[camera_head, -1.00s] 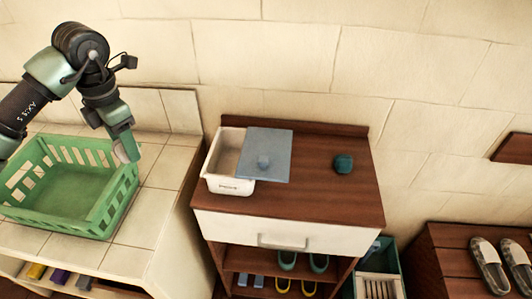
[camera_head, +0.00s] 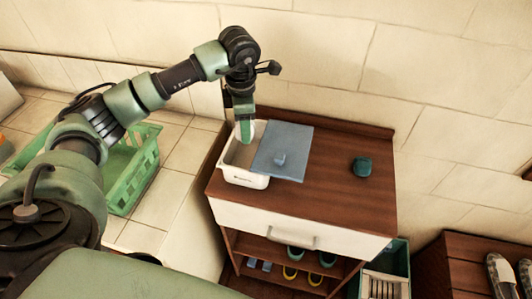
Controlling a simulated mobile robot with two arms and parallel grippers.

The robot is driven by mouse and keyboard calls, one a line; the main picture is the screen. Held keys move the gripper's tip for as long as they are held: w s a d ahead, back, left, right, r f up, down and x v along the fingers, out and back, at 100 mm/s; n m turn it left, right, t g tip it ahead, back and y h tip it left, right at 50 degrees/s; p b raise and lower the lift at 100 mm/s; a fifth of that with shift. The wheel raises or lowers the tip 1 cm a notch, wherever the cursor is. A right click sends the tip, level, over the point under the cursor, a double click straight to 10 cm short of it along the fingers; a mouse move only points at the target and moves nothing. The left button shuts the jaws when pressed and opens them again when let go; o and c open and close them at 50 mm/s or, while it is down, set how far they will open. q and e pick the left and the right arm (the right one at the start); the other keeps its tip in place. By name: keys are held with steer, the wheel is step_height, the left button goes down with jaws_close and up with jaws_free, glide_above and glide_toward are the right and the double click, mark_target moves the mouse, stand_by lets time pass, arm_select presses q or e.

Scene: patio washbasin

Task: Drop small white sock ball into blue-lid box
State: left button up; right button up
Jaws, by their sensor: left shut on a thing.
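The white box (camera_head: 240,173) stands on the left of the wooden cabinet top. Its blue lid (camera_head: 283,151) lies askew across the box's right side, so the left part is open. My left gripper (camera_head: 245,133) points down over the open part of the box, at about the rim's far side. It is shut on a small white thing, likely the white sock ball (camera_head: 238,132), of which only a sliver shows beside the fingers. My right gripper is not in view.
A dark teal ball-like item (camera_head: 362,166) lies on the right of the cabinet top (camera_head: 335,165). A green basket (camera_head: 137,170) stands on the tiled counter at left, partly behind my arm. Shoes sit on the shelf below and on a bench at right.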

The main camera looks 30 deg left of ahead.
arm_select(q)
step_height(320, 180, down, 4)
steer(key=shift+f+b, duration=0.1)
steer(key=shift+b, duration=0.75)
steer(key=o, duration=1.4)
steer(key=shift+r, duration=0.2)
steer(key=r+b, duration=0.1)
steer(key=r, duration=0.2)
steer(key=r+b, duration=0.1)
steer(key=r, duration=0.2)
steer(key=shift+s+d+r, duration=0.1)
steer(key=shift+d, duration=0.1)
steer(key=shift+s+r, duration=0.1)
steer(key=shift+r, duration=0.6)
